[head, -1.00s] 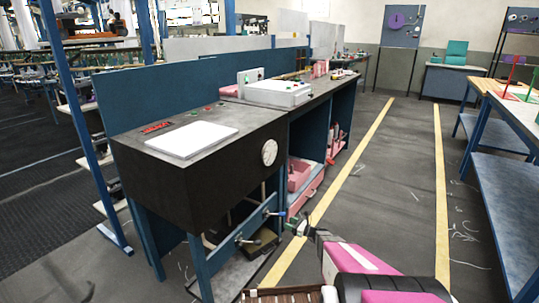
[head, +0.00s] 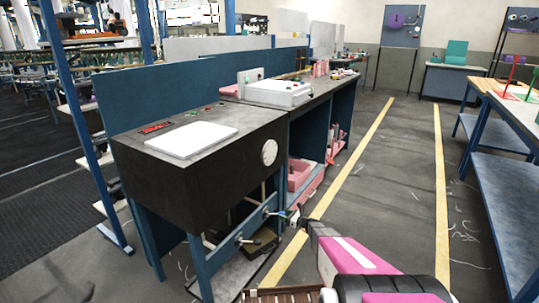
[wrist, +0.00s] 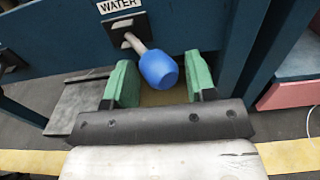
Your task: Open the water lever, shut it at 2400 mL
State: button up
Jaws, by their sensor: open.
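The water lever (wrist: 158,68) is a metal stem with a round blue knob, on a blue crossbar under a "WATER" label (wrist: 118,5) in the wrist view. A white round dial (head: 269,152) and a red display (head: 155,127) are too small to read.
Pink bins (head: 300,175) stand under the neighbouring bench. The aisle floor (head: 400,160) between yellow lines is clear; a blue-legged table (head: 510,180) stands at right.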

jog(key=shift+s, duration=0.1)
jog(key=s+a, duration=0.4)
jog(key=s, duration=0.2)
jog(key=shift+s+a, duration=0.15)
jog(key=shift+a, duration=0.2)
dwell(0.7)
dwell(5.7)
